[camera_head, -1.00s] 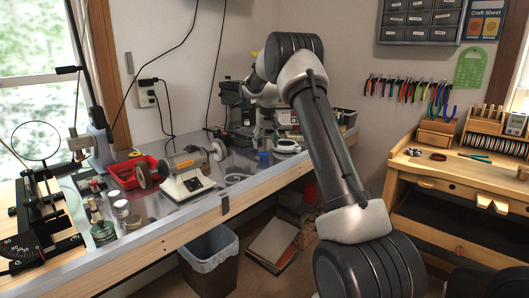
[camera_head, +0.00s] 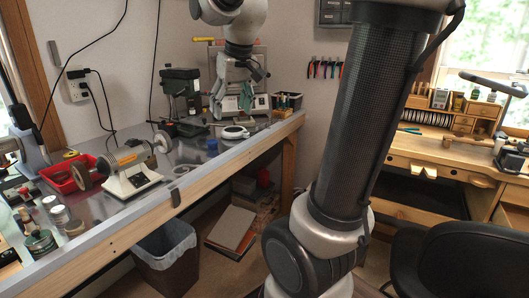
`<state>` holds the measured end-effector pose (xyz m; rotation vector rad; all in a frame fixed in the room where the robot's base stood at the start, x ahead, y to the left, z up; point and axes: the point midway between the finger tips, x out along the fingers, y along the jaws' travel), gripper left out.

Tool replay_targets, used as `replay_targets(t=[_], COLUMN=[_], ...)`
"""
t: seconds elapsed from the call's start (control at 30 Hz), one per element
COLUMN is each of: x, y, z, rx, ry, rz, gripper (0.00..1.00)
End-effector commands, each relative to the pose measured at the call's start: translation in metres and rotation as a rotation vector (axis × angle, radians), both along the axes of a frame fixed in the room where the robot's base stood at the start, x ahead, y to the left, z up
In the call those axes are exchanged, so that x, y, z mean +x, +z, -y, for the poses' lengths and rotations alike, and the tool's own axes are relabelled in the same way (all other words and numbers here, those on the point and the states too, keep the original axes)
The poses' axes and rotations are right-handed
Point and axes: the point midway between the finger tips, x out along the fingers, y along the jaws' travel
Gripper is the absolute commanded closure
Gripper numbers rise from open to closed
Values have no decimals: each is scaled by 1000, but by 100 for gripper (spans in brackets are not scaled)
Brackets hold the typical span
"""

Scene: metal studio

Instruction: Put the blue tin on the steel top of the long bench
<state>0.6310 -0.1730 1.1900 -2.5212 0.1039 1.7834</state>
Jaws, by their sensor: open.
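My gripper (camera_head: 231,106) hangs over the far part of the bench, above and a little behind the tin in the picture. Its two grey-green fingers are spread, with nothing seen between them. The tin is small in view and its details do not show.
A white round dish (camera_head: 235,132) sits right of the tin. A bench grinder (camera_head: 130,172) and a red tray (camera_head: 65,178) stand to the left. A dark machine (camera_head: 182,95) stands behind. A bin (camera_head: 165,255) is below, and a second wooden bench (camera_head: 470,160) is at right.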

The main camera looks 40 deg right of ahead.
Motion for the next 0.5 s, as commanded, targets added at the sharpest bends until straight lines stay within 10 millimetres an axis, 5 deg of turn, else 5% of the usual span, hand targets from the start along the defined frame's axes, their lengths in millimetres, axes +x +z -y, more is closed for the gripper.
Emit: replay_targets(t=[0.1,0.2,0.33,0.5], x=[-75,-121,-157,-172], y=[-16,-36,-58,-70], z=[-13,-19,-23,-24], rx=[-2,-2,-3,-3], ry=[34,56,74,83], rz=[19,28,34,36], gripper=[33,33,33,33])
